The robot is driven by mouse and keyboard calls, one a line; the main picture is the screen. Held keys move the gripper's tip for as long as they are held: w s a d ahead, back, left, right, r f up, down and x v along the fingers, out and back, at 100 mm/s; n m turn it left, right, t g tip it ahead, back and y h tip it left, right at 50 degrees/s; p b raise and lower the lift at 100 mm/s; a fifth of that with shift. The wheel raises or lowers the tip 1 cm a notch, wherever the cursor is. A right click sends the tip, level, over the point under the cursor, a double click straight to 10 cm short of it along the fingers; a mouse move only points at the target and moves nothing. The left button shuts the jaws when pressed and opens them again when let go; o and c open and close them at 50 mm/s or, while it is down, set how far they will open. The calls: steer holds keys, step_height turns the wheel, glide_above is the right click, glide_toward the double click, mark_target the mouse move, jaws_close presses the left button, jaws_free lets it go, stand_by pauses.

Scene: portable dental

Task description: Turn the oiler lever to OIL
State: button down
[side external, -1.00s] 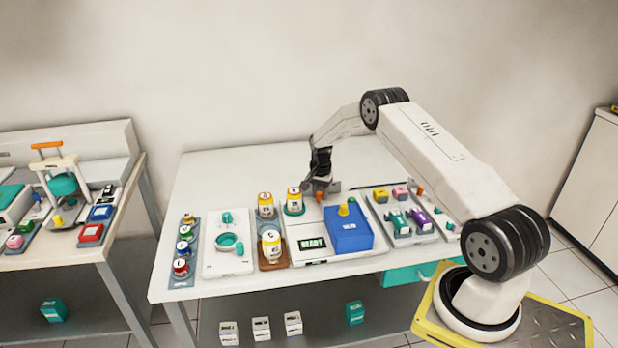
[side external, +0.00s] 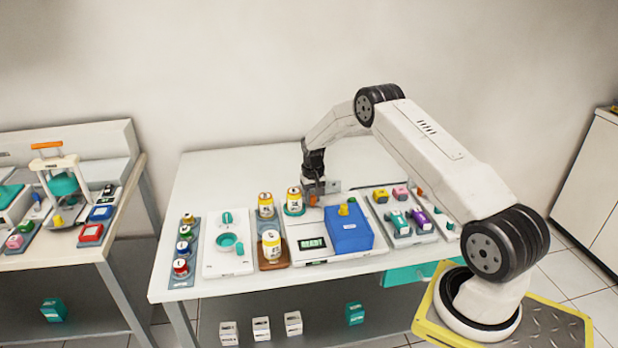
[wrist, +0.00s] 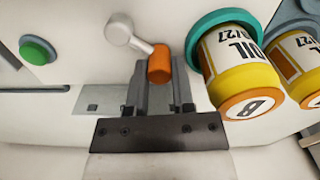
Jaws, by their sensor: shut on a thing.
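The oiler lever is a light grey arm (wrist: 140,42) on a round pivot, with an orange knob (wrist: 159,65) at its end. In the wrist view it slants from the pivot at upper left down to the knob. My gripper (wrist: 158,80) is shut on the orange knob, with a finger on each side. In the side view my gripper (side external: 315,190) is low over the back of the white unit, and the knob (side external: 313,200) shows beside the fingers. A yellow and white oil bottle (wrist: 232,70) sits in a teal ring just right of the knob. I cannot read any lever position marking.
The oil bottle (side external: 294,197) stands close left of my gripper in the side view, with more bottles near it. A blue block (side external: 349,234) and a READY display (side external: 312,243) are in front. A green button (wrist: 37,50) is left of the lever in the wrist view.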

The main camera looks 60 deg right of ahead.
mark_target(312, 197)
steer(key=shift+s+a+f, duration=0.2)
steer(key=shift+a+f, duration=0.05)
steer(key=shift+a, duration=0.1)
steer(key=shift+c, duration=2.4)
jaws_free()
steer(key=shift+d, duration=0.1)
steer(key=shift+d+r, duration=0.1)
steer(key=shift+r, duration=0.05)
steer(key=shift+w+r, duration=0.1)
steer(key=shift+r, duration=3.7)
steer(key=shift+a, duration=0.2)
